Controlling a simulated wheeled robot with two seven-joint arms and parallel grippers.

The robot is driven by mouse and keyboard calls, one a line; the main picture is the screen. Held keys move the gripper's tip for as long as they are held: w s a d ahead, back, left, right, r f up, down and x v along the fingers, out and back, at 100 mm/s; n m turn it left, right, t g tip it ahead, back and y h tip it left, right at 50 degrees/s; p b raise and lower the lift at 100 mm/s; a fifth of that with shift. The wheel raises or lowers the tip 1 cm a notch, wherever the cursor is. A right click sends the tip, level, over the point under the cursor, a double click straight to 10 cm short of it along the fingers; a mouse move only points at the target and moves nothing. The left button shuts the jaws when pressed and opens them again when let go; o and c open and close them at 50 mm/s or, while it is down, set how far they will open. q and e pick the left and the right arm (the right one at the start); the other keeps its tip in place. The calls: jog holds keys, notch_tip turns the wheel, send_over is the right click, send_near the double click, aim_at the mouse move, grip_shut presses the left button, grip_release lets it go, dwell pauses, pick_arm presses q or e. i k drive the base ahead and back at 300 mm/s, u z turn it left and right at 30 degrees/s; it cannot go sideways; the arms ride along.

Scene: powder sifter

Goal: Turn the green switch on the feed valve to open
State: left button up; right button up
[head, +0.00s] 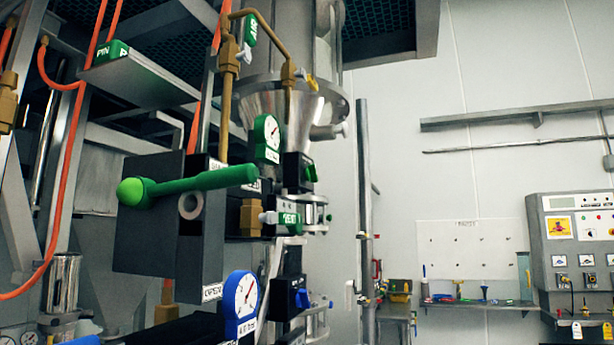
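The green switch (190,185) is a long lever with a round knob at its left end. It lies nearly level across the front of a dark grey valve box (145,240), its right end slightly higher. A white label reading OPEN (212,292) is on the lower right of the box. Another white label (217,164) sits above the lever, but its text is too small to read. A round metal ring (191,206) shows just below the lever. Neither of my grippers is in view, and nothing touches the lever.
A green gauge (267,138) and a blue gauge (241,303) stand close right of the box. Brass pipes (228,90) rise behind it. An orange hose (62,190) hangs at the left. A control panel (578,250) and a workbench (470,302) are far right, with open space before the wall.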

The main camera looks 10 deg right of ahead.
aim_at(312, 175)
jog(key=z, duration=0.25)
jog(key=k, duration=0.3)
jog(key=z, duration=2.55)
jog(key=i, duration=0.15)
jog(key=u, duration=1.45)
jog(key=i, duration=0.9)
jog(key=u, duration=0.65)
